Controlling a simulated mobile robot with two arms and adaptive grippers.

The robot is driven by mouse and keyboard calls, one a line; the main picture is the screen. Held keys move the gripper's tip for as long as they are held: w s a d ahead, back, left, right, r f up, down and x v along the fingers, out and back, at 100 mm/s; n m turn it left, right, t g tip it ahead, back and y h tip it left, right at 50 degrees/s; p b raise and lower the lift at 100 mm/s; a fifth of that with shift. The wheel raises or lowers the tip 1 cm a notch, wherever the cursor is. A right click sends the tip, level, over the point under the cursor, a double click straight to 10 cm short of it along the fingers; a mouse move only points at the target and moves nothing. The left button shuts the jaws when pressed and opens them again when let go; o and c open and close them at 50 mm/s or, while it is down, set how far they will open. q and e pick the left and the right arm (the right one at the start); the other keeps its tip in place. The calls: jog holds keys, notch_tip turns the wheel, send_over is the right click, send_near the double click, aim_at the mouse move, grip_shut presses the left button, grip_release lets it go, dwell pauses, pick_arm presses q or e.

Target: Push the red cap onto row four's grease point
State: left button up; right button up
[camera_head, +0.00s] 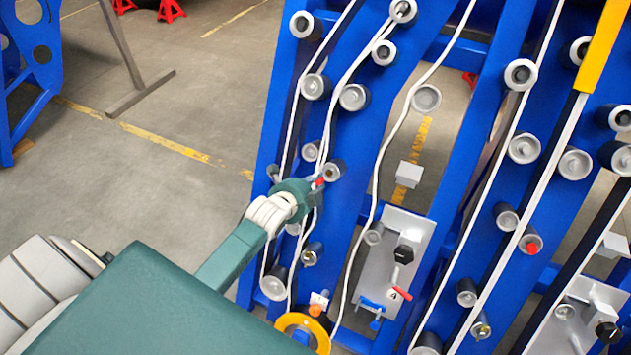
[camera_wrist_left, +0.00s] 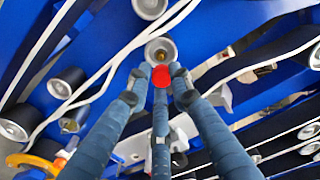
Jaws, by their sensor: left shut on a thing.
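The red cap (camera_head: 319,182) is in my left gripper (camera_head: 313,187), just left of and below a grey roller (camera_head: 336,170) on the blue frame. In the left wrist view the fingers of my left gripper (camera_wrist_left: 160,82) are closed around the red cap (camera_wrist_left: 161,75). A grey roller end (camera_wrist_left: 160,48) with a small brass grease point (camera_wrist_left: 160,56) lies just beyond the cap. The cap looks close to the grease point but apart from it in that view. My right gripper is not in view.
White hoses (camera_head: 330,115) run along the blue frame beside the gripper. Several other rollers stick out nearby. Another red cap (camera_head: 532,245) sits on a roller to the right. A yellow ring (camera_head: 303,328) is below. Open floor (camera_head: 160,190) lies left.

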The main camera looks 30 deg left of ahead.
aim_at(317, 183)
pick_arm(q)
jog(key=shift+f, duration=0.1)
jog(key=shift+f, duration=0.1)
jog(key=b+x, duration=0.2)
jog(key=x, duration=0.1)
jog(key=shift+w+f+b, duration=0.2)
jog(key=shift+w+b, duration=0.15)
jog(key=shift+b, duration=0.05)
jog(key=shift+w+a+f, duration=0.1)
jog(key=shift+w+f, duration=0.1)
jog(key=shift+w, duration=0.25)
jog(key=shift+r, duration=0.1)
dwell(0.7)
jog(key=shift+w, duration=0.1)
dwell(0.3)
